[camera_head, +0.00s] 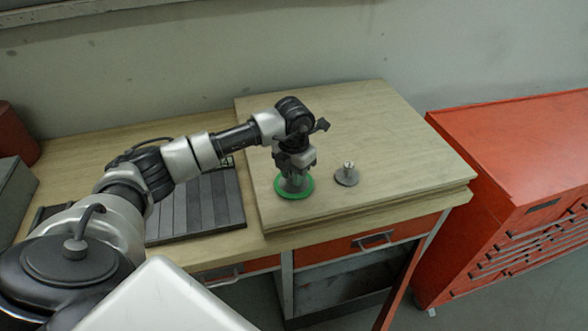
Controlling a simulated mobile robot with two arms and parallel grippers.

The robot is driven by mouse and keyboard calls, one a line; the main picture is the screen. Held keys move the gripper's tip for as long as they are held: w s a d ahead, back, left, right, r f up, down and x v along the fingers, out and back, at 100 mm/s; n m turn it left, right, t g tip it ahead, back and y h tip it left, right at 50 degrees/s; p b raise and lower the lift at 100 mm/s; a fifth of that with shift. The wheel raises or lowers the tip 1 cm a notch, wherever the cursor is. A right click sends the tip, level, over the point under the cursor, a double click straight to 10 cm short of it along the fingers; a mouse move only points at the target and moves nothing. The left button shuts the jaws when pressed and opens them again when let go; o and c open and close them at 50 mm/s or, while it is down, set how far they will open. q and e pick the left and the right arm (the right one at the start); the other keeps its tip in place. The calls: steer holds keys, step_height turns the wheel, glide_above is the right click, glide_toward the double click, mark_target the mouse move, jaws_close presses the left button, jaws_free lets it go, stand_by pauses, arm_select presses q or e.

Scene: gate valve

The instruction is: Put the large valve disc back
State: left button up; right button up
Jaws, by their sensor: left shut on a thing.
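A round part with a green rim (294,194) is on the raised wooden board, directly below my left gripper (294,178). The gripper points down and is shut on the grey middle of this green-rimmed part; the fingers hide most of that middle. I cannot tell whether the part rests on the board or is just above it. A grey metal disc with a short upright stem (347,176) stands on the board just to the right, apart from the gripper. I cannot tell for sure which is the large valve disc. My right gripper is not in view.
The wooden board (400,135) is clear to the right and behind. A dark slatted tray (205,205) lies on the lower bench top to the left. A red tool cabinet (520,150) stands at the right, and a wall runs behind the bench.

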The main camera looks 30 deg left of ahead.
arm_select(q)
steer(key=shift+r, duration=0.1)
steer(key=o, duration=0.9)
steer(key=shift+d, duration=0.1)
steer(key=shift+o, duration=0.2)
steer(key=shift+r, duration=0.15)
step_height(320, 180, up, 12)
steer(key=b, duration=0.4)
